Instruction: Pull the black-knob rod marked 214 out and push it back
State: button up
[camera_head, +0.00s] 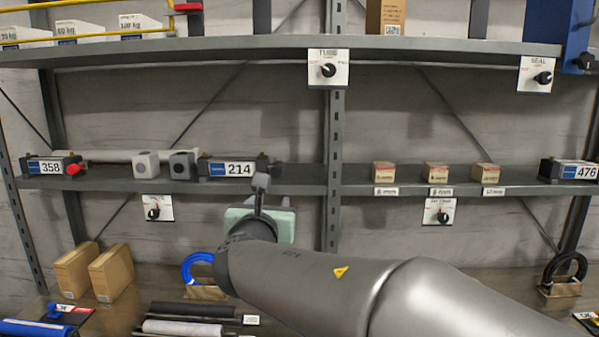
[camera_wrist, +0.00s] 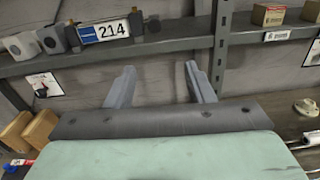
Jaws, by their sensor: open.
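The unit marked 214 (camera_head: 238,169) sits on the middle shelf, left of the central post. It also shows in the wrist view (camera_wrist: 105,31), at the upper left. A dark end piece (camera_head: 274,169), perhaps the black knob, shows at its right end, close to my gripper; the rod itself I cannot make out. My gripper (camera_head: 261,183) is in front of the shelf edge, just below and right of the 214 plate. In the wrist view my gripper (camera_wrist: 160,82) has its two grey fingers spread wide, with nothing between them. The fingers point toward the shelf's front.
Unit 358 (camera_head: 47,167) with a red knob (camera_head: 75,169) stands left, unit 476 (camera_head: 573,170) far right. The shelf edge (camera_head: 320,184) and post (camera_head: 334,130) are near my gripper.

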jog(key=p, duration=0.5)
send_near(275, 173)
jog(key=shift+n+y, duration=0.3)
jog(key=shift+n, duration=0.1)
jog(key=w, duration=0.8)
jog(key=shift+w+d+f, duration=0.1)
jog(key=shift+w+d, duration=0.1)
jog(key=shift+d, duration=0.15)
